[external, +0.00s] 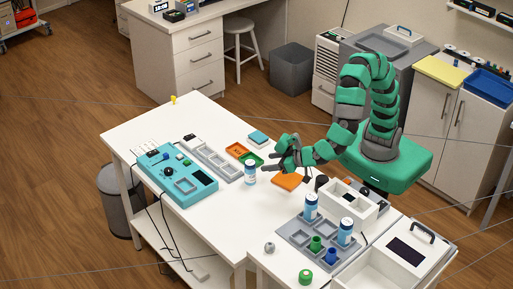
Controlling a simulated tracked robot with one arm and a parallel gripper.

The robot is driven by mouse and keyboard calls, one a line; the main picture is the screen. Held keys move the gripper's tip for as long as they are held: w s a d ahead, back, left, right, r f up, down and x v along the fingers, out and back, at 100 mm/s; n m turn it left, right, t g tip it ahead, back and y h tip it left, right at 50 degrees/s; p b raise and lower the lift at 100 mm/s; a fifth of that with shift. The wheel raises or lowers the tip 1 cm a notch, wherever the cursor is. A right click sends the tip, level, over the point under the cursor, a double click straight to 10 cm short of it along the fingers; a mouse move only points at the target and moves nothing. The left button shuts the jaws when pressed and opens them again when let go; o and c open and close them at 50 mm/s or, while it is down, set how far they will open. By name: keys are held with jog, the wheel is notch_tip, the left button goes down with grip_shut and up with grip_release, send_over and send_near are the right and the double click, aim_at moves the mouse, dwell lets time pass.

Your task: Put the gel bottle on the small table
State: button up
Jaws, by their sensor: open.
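A white bottle with a blue label (250,174) stands upright on the long white table (205,208); I take it to be the gel bottle, though its label is too small to read. My gripper (272,157) is open, just right of this bottle and slightly above it, with its dark fingers pointing left. I see nothing between the fingers. A smaller white table (262,268) adjoins at the front right. Its grey tray (291,233) holds two similar blue-labelled bottles (311,207), (345,232), plus a green cup (316,243) and a blue cup (331,256).
A teal device (176,177) lies left. A white divided box (349,205) stands behind the grey tray. The long table's front is clear.

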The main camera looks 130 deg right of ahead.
jog(key=shift+v, duration=1.2)
jog(key=w+a+r+n+t+y, duration=0.1)
jog(key=w+a+r+t+y, duration=0.25)
jog(key=w+r, duration=0.55)
jog(key=w+a+r+n+t+y, duration=0.15)
jog(key=w+a+r+t, duration=0.3)
jog(key=r, duration=0.75)
jog(key=a+r+n+t+y, duration=0.1)
jog(key=a+r+t+y, duration=0.1)
jog(key=r, duration=0.4)
jog(key=a+r+n+t+y, duration=0.1)
jog(key=a+r+y, duration=0.15)
jog(key=r, duration=0.35)
jog(key=s+a+r+n+y, duration=0.2)
jog(key=s+r+n+y, duration=0.2)
jog(key=s+r+n, duration=0.4)
jog(key=s+r, duration=0.5)
jog(key=r, duration=0.1)
jog(key=shift+s+r, duration=0.25)
jog(key=shift+r, duration=0.15)
jog(key=shift+o, duration=0.7)
jog(key=s+d+r+g+h, duration=0.1)
jog(key=s+d+h, duration=0.1)
jog(key=s, duration=0.3)
jog(key=shift+d+r, duration=0.25)
jog(key=shift+d, duration=0.15)
